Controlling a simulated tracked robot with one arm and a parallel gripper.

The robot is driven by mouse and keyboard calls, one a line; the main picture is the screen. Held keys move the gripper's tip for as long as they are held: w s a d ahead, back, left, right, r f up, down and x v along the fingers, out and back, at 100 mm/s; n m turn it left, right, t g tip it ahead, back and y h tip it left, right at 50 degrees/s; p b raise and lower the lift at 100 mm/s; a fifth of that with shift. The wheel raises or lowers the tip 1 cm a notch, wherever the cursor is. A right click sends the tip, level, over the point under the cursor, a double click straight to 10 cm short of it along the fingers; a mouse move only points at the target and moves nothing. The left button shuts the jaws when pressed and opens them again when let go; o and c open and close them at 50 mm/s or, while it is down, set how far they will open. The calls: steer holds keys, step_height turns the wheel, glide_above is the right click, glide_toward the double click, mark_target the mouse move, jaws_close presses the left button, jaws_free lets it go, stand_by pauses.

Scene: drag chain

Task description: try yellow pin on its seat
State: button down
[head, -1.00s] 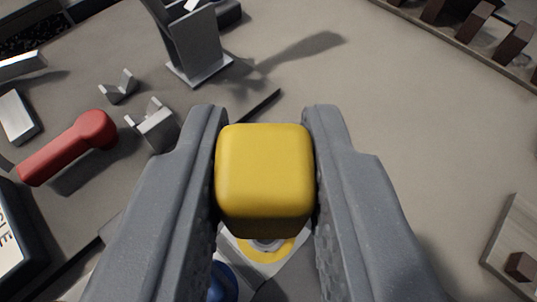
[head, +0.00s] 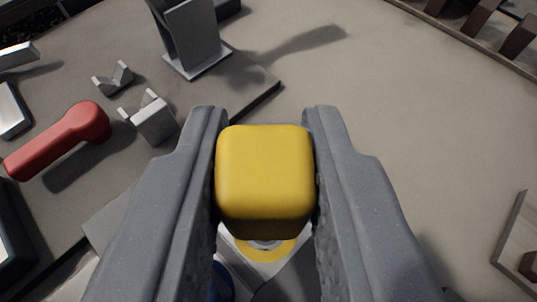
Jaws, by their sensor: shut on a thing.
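The yellow pin (head: 264,180) shows as a rounded block head held between the two fingers of my gripper (head: 264,175). My gripper is shut on it from left and right. Below the head, a yellow ring (head: 266,250) with a pale metal centre shows on a light plate; it looks like the pin's seat. The head hides part of the ring, and I cannot tell whether the pin's lower end is in the seat or above it. A blue rounded thing (head: 222,283) shows partly behind the left finger.
A red handle (head: 60,140) lies at the left, beside small grey V-shaped brackets (head: 150,118). A grey upright stand (head: 190,38) is at the top left. Wooden racks with dark pegs (head: 475,32) edge the top right.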

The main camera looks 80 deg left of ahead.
steer(key=shift+f, duration=0.8)
stand_by(0.8)
steer(key=c, duration=1.2)
jaws_free()
steer(key=shift+o, duration=0.2)
steer(key=shift+d, duration=0.1)
steer(key=p+v, duration=0.2)
steer(key=v, duration=1.1)
steer(key=shift+d+r, duration=0.2)
steer(key=shift+d, duration=0.1)
